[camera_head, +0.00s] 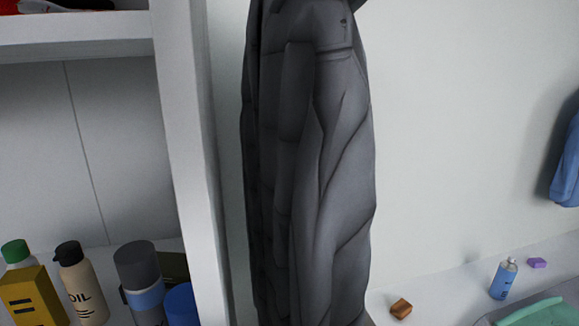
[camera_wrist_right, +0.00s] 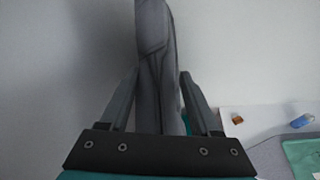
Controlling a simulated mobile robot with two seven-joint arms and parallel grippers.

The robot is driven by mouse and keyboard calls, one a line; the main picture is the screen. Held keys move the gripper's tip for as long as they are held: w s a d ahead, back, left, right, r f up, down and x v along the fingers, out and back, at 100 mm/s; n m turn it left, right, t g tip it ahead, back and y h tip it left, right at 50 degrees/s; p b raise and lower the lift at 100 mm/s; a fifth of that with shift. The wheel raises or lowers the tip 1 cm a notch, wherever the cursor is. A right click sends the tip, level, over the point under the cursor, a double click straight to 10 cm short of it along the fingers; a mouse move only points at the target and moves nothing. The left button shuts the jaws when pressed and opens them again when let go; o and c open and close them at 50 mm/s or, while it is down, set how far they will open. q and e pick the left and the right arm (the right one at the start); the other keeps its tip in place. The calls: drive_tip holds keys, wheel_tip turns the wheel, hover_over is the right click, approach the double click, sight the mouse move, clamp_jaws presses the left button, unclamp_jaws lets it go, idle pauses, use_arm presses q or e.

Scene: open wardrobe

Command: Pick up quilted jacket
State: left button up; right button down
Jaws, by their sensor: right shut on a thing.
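The quilted jacket (camera_head: 315,160) is dark grey and hangs upright in the middle of the head view, its top cut off by the upper edge. In the right wrist view, a narrow part of the grey jacket (camera_wrist_right: 155,35) runs between the fingers of my right gripper (camera_wrist_right: 161,76). The right gripper is shut on the jacket. The right gripper does not show in the head view. My left gripper is in neither view.
A white upright panel (camera_head: 190,160) stands just left of the jacket. Left of it, a shelf holds several bottles, including a yellow one (camera_head: 33,296).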

drive_tip(key=shift+r, duration=0.35)
drive_tip(key=r, duration=0.1)
drive_tip(key=s+r+b, duration=0.1)
drive_tip(key=r, duration=0.1)
drive_tip(key=shift+s+d+b, duration=0.25)
drive_tip(key=shift+d+b, duration=0.05)
drive_tip(key=shift+b, duration=0.05)
drive_tip(key=s+d+b, duration=0.2)
drive_tip(key=s+d, duration=0.1)
drive_tip(key=s, duration=0.4)
drive_tip(key=s+d+b, duration=0.3)
drive_tip(key=s, duration=0.5)
drive_tip(key=shift+s+d, duration=0.15)
drive_tip(key=shift+d, duration=0.1)
idle(0.5)
